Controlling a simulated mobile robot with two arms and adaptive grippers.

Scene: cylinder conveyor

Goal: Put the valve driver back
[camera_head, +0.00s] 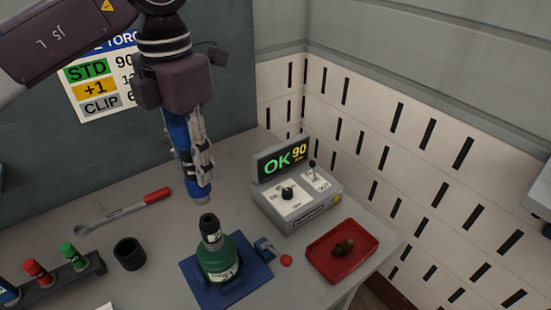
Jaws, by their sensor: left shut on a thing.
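My left gripper (205,178) points down over the table and is shut on a blue upright cylindrical tool, apparently the valve driver (178,135). The driver's lower tip hangs clear of the table, above and just left of a green cylinder (217,258) with a black valve top. The cylinder stands upright on a blue fixture (254,277). A black round cup (129,254) stands on the table left of the fixture. The gripper hides part of the driver. My right gripper is not in view.
A control box (298,205) with a screen reading OK 90 stands right of the cylinder. A red-handled wrench (120,211) lies behind the cup. A rack (62,284) with coloured pieces is front left.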

